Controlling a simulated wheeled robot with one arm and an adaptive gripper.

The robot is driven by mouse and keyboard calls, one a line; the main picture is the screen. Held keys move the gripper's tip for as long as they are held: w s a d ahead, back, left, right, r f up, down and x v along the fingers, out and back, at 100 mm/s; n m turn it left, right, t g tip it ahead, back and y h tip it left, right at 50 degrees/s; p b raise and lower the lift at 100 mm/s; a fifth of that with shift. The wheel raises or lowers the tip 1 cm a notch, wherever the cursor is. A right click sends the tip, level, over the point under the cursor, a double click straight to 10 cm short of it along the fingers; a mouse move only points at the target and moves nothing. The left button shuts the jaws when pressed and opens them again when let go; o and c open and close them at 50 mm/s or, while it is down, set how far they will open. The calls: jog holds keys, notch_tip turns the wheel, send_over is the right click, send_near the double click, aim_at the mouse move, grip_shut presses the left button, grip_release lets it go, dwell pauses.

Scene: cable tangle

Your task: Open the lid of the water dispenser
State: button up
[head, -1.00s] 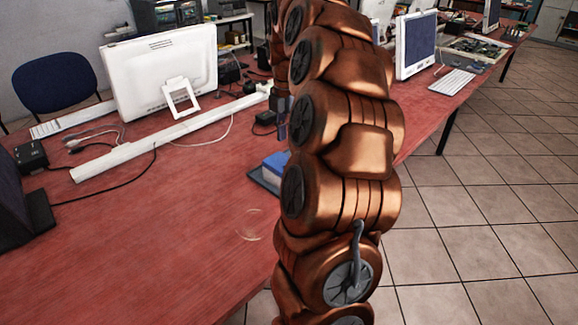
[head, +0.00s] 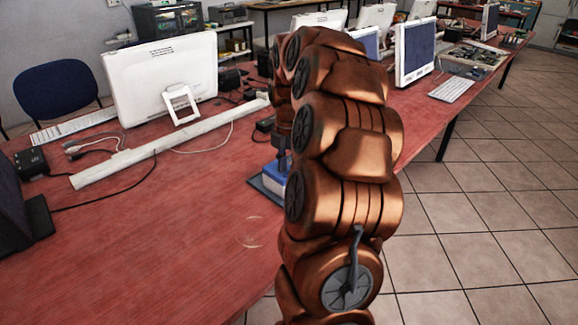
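A small blue box-like thing (head: 270,178) with a dark flat edge sits on the red table, mostly hidden behind my copper-coloured arm. It may be the water dispenser, but I cannot tell, and no lid can be made out. My gripper (head: 282,148) points down just above the blue thing, at the left edge of my arm. Only a small dark part of it shows. I cannot tell whether it touches the blue thing or whether its fingers are apart.
The red table (head: 150,240) has bare room at the front left. A white monitor (head: 165,70), a long white bar (head: 120,168), cables and a black adapter (head: 30,160) lie further back. A second monitor (head: 415,50) and a keyboard (head: 452,88) stand at the right. Tiled floor lies right.

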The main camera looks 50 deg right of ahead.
grip_shut()
dwell(0.6)
